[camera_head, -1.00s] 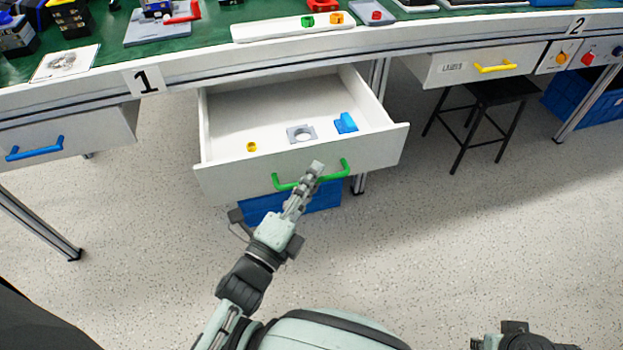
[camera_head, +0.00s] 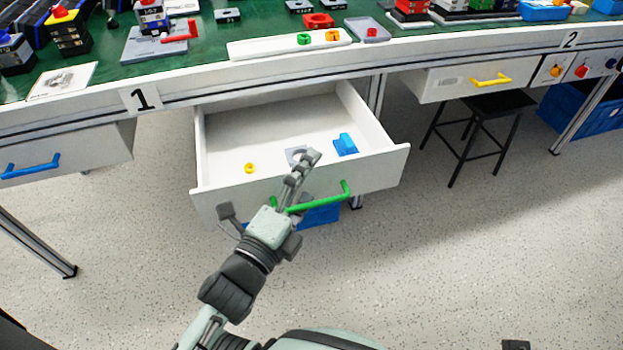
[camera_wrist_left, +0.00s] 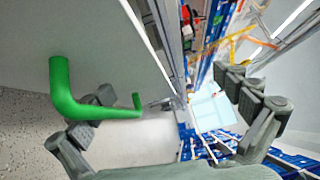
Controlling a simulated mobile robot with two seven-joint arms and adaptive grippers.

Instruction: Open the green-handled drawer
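The white drawer (camera_head: 230,207) with the green handle (camera_head: 325,203) stands pulled out under table 1, its inside visible. My left gripper (camera_head: 311,157) is at the drawer front, overlapping the left part of the handle in the head view. In the left wrist view my left gripper (camera_wrist_left: 190,88) has its fingers spread wide apart. The green handle (camera_wrist_left: 75,98) there is beside and partly behind the left finger, not clamped between both fingers. Whether the finger touches it I cannot tell. My right gripper is not visible.
Inside the drawer lie a yellow ring (camera_head: 249,168), a grey square piece (camera_head: 295,153) and a blue piece (camera_head: 345,144). A blue-handled drawer (camera_head: 80,150) is at left, a yellow-handled one (camera_head: 440,83) at right. A black stool (camera_head: 490,105) stands at right.

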